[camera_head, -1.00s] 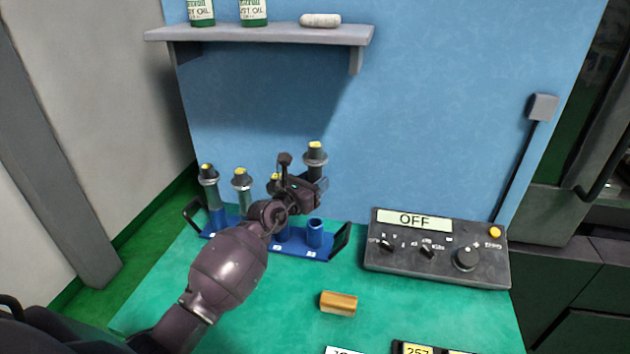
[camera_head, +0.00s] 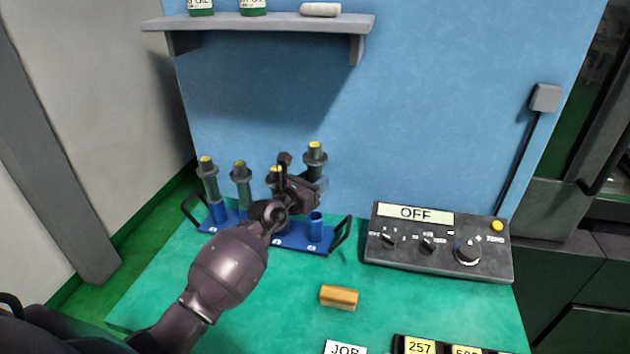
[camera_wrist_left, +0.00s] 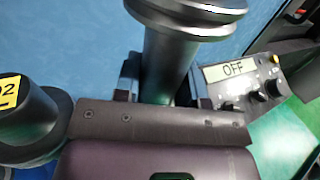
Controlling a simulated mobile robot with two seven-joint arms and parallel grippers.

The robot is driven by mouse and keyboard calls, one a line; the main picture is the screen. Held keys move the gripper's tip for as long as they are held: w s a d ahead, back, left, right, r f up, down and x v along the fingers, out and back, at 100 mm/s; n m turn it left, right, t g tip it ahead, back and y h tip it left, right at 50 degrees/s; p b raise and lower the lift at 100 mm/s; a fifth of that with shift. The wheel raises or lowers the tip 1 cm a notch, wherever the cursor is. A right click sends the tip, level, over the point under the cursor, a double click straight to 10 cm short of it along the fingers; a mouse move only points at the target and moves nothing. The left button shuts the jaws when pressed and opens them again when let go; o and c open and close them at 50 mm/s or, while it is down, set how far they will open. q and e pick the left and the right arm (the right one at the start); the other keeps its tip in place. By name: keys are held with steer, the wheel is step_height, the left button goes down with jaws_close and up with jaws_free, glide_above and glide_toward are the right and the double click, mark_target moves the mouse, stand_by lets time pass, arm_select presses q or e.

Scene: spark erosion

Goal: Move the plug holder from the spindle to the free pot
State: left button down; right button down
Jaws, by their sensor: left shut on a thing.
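My left gripper (camera_head: 318,186) is shut on a dark plug holder (camera_head: 315,155) with a yellow top. The holder is upright, above the free blue pot (camera_head: 315,230) at the right end of the blue rack (camera_head: 300,245). Its lower end is partly hidden by the gripper, so the exact gap to the pot is unclear. In the left wrist view the holder's dark shaft (camera_wrist_left: 168,65) stands between the fingers, under a wide flange. The spindle cannot be made out. My right gripper is not in view.
Other plug holders stand in the rack: one at the left (camera_head: 207,180), one beside it (camera_head: 241,182) and one partly behind my gripper (camera_head: 274,176). A control box (camera_head: 438,245) reading OFF stands at right. A yellow-brown block (camera_head: 339,297) lies on the green tabletop (camera_head: 280,310).

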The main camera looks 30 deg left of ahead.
arm_select(q)
steer(key=shift+f+b, duration=1.1)
steer(key=shift+f, duration=0.4)
steer(key=shift+f+b, duration=0.4)
steer(key=shift+f, duration=0.55)
steer(key=shift+f+b, duration=0.15)
steer(key=shift+b, duration=0.2)
steer(key=shift+f+b, duration=0.35)
steer(key=shift+f, duration=0.15)
steer(key=shift+f+b, duration=0.4)
steer(key=shift+f, duration=0.25)
